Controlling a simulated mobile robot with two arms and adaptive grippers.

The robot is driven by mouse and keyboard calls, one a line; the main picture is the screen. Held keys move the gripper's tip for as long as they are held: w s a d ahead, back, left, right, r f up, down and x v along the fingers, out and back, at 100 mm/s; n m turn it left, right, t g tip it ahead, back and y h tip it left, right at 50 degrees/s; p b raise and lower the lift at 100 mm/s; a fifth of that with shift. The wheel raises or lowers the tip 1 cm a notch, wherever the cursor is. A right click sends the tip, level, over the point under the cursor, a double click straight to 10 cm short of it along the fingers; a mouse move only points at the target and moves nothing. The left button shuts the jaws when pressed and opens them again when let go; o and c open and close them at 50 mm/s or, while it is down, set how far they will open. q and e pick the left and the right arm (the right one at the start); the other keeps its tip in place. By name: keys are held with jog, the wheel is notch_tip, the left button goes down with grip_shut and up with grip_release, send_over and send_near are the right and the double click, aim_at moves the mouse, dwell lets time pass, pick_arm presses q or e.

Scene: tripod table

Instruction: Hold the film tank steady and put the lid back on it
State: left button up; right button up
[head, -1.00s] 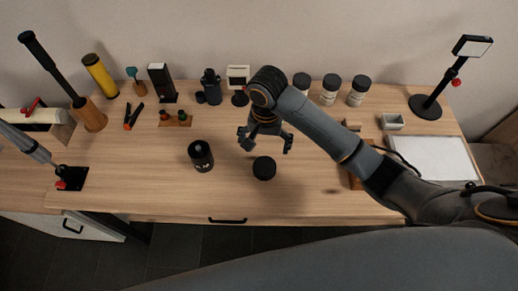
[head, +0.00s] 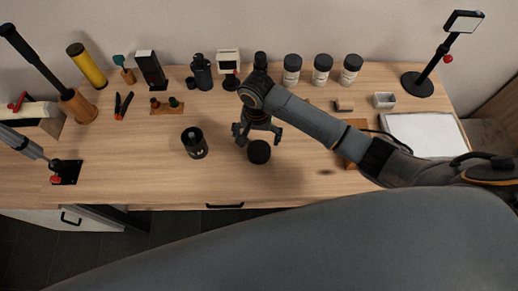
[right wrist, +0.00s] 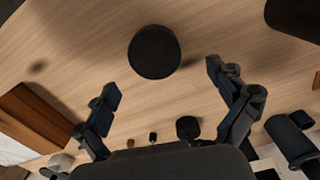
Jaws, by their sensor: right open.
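The film tank (head: 195,143) is a black cylinder standing on the table, left of the middle; part of it shows at the top right of the right wrist view (right wrist: 297,18). The lid (head: 259,152) is a round black disc lying on the table to the right of the tank, apart from it. It also shows in the right wrist view (right wrist: 155,52). My right gripper (head: 258,133) is open and empty above the table, close to the lid. In the right wrist view its spread fingers (right wrist: 163,82) point toward the lid, not touching it.
Several bottles and tools line the back, including white-labelled jars (head: 322,70) and a small wooden rack (head: 167,107). A white panel (head: 424,135) lies at right. The table around the tank and lid is clear.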

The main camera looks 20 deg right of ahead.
aim_at(259, 150)
jog(key=shift+f, duration=0.45)
jog(key=shift+s+f, duration=0.1)
jog(key=shift+f, duration=0.15)
jog(key=f, duration=0.2)
jog(key=f+p, duration=0.1)
jog(key=shift+s+d+f, duration=0.2)
jog(key=shift+s+f, duration=0.1)
jog(key=shift+f, duration=0.55)
pick_arm(q)
jog(key=shift+s+r, duration=0.55)
jog(key=shift+s, duration=0.1)
jog(key=shift+w, duration=0.1)
pick_arm(e)
jog(key=c, duration=1.1)
